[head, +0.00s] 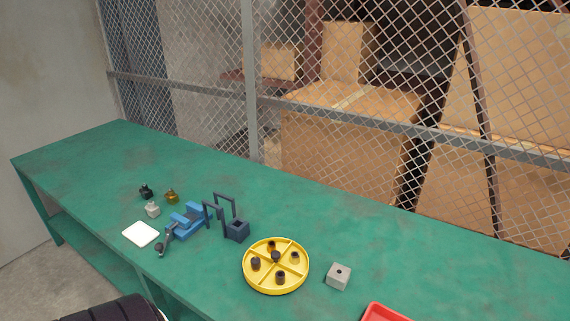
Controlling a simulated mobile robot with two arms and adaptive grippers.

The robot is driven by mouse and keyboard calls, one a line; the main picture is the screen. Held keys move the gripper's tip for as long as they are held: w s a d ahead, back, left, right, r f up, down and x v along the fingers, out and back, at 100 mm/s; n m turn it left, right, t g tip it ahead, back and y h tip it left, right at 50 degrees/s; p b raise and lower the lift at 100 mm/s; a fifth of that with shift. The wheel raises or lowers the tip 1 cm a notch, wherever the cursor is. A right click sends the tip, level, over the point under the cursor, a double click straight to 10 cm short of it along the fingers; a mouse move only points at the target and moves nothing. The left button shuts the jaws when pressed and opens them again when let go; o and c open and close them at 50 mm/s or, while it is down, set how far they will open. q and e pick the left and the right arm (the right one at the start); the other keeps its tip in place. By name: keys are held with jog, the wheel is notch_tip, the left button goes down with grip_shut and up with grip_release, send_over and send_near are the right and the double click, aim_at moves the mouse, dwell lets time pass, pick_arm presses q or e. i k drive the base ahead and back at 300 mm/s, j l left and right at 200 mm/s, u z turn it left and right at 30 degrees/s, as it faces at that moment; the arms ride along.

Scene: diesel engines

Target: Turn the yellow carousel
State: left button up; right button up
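The yellow carousel (250,281) is a round, shallow tray on the green table, near its front edge and right of the table's middle. Raised ribs divide it into compartments. Several dark, short cylindrical pieces stand in the compartments, and a dark knob sits at its centre. Nothing touches the carousel from outside. Neither of my grippers shows in the head view.
On the green table (90,160), a dark blue frame with a box (237,231) and a blue vise-like fixture (186,221) stand left of the carousel. A grey block (339,277) and red tray (384,313) are right. A white pad (140,234) and small parts lie left. Mesh fence stands behind.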

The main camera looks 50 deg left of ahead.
aim_at(264, 280)
jog(key=u, duration=1.55)
